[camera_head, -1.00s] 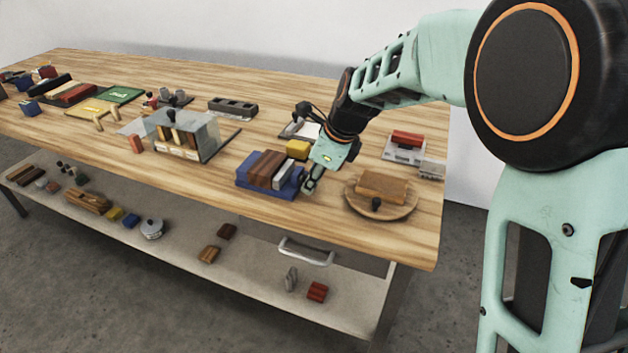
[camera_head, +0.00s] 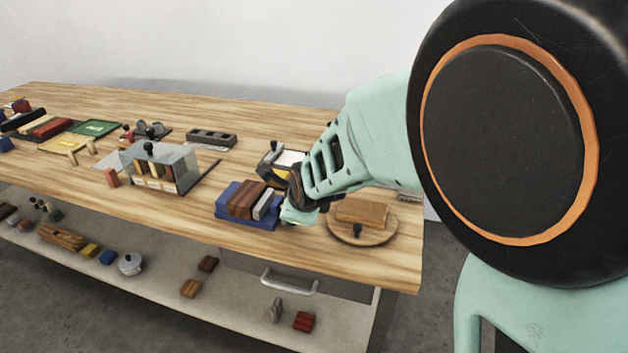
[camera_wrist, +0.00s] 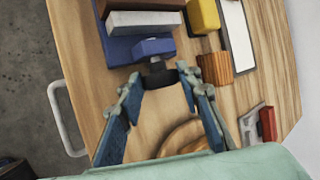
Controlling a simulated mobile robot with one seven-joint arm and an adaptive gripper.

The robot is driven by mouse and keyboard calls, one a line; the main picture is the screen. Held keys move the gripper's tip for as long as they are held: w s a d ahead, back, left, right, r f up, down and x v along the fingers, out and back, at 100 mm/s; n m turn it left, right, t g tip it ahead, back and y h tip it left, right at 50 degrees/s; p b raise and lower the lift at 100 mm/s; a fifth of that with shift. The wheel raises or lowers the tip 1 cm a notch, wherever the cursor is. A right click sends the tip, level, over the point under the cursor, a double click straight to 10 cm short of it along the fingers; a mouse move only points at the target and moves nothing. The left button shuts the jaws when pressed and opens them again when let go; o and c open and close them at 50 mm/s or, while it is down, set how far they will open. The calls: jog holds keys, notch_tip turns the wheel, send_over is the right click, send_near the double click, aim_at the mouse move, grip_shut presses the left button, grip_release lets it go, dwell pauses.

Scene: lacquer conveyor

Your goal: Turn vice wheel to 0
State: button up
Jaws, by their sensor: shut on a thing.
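The blue vice (camera_head: 232,212) stands near the table's front edge, with brown blocks and a pale grey bar between its jaws. It shows at the top of the wrist view (camera_wrist: 118,50). Its small dark wheel (camera_wrist: 160,78) sits on a short shaft facing my gripper. My gripper (camera_wrist: 161,84) is shut on the wheel, with one finger on each side of it. In the head view my gripper (camera_head: 300,214) is at the vice's right end, and my arm hides the wheel there. I cannot read any marking on the wheel.
A round wooden board (camera_head: 378,236) with a wooden block (camera_head: 362,212) lies close to the right. A striped block (camera_wrist: 215,68) and a yellow block (camera_wrist: 203,15) are beside the vice. A drawer handle (camera_head: 290,284) juts out below the table edge.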

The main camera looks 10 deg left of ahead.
dwell(0.5)
jog(key=o, duration=1.2)
jog(key=shift+c, duration=0.2)
jog(key=shift+w+d+g+b, duration=0.15)
jog(key=shift+g+b, duration=0.15)
jog(key=shift+b, duration=0.2)
